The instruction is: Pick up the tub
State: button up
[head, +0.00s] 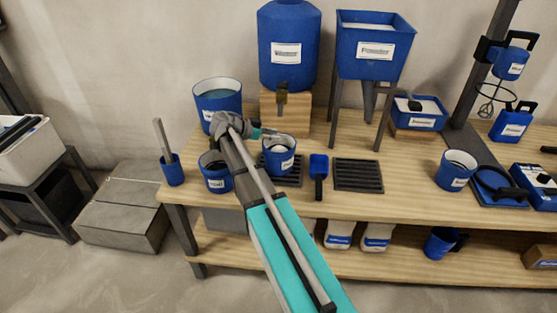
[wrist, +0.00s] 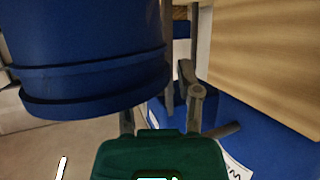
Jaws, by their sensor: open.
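Several blue tubs stand on the bench, and I cannot tell which one the task means. A labelled blue tub (head: 279,160) stands upright on a black grate, just right of my gripper (head: 258,133). Another labelled tub (head: 217,181) stands left of my forearm, which partly covers it. In the wrist view my gripper (wrist: 160,103) is open, its fingers apart, with nothing seen held. A large blue rounded body (wrist: 85,55) fills the upper left there, close to the left finger. A blue surface with a white label (wrist: 238,168) shows at lower right.
A large bucket (head: 218,98) stands behind my wrist. A blue dispenser (head: 289,48) on a wooden block and a hopper (head: 373,50) on legs stand at the back.

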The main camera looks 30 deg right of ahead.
dwell(0.5)
grip_shut()
